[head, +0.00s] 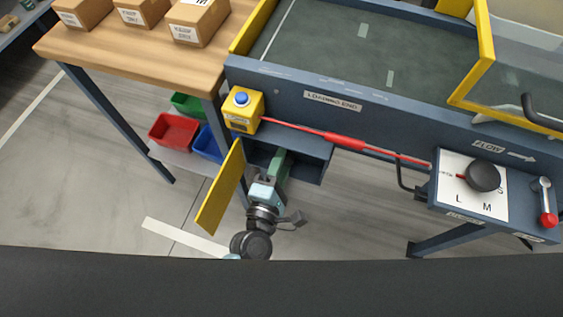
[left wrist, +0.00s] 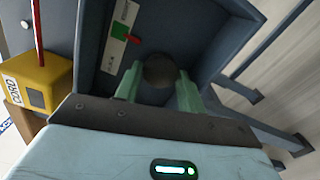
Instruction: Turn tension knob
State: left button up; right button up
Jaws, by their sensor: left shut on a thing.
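A dark round knob (left wrist: 160,70) sits inside an open blue-grey box in the left wrist view. My left gripper (left wrist: 158,86) has one green finger on each side of it and is shut on it. Beside the knob is a pale label (left wrist: 120,36) with a green patch and a red pointer; its writing is too small to read. In the head view my left gripper (head: 279,166) reaches into the open box (head: 312,160) under the conveyor's side, and the knob is hidden there. My right gripper is not in view.
A yellow door (head: 221,188) hangs open left of my left gripper. A yellow box with a blue button (head: 243,108) and a red cord (head: 345,141) are above it. A size panel with a black knob (head: 482,176) and a red-tipped lever (head: 547,205) stand right.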

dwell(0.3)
pick_arm(q)
jog(key=o, duration=0.9)
jog(key=shift+o, duration=0.3)
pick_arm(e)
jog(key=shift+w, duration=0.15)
pick_arm(q)
jog(key=shift+s+f, duration=0.1)
